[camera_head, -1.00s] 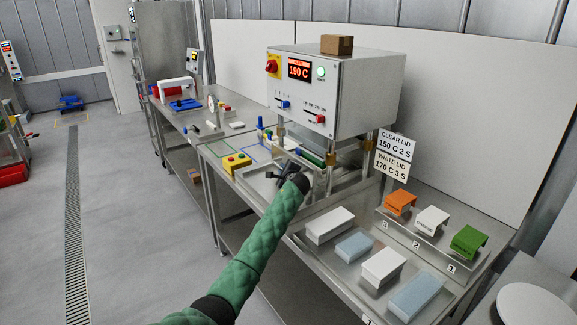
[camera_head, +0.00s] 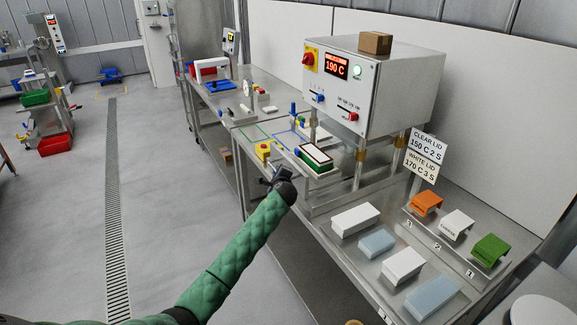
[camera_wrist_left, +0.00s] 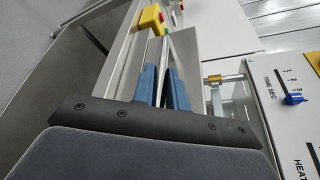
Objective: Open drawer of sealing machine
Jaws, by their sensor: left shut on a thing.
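The sealing machine (camera_head: 372,82) is a pale box on posts, with a display reading 190 C. My left gripper (camera_head: 277,177) is at the front edge of the machine's base, left of the posts. In the left wrist view its blue fingers (camera_wrist_left: 164,88) are closed around a thin metal bar (camera_wrist_left: 166,50), which looks like the drawer handle. A green block with a red-rimmed white top (camera_head: 315,157) stands out in front of the machine, apparently on the pulled-out drawer. The gripper partly hides the drawer front. My right gripper is not in view.
A yellow button box (camera_head: 263,149) sits close to the gripper and also shows in the left wrist view (camera_wrist_left: 150,18). White and pale-blue blocks (camera_head: 356,219) lie on the right bench. The floor (camera_head: 170,210) left of the bench is clear.

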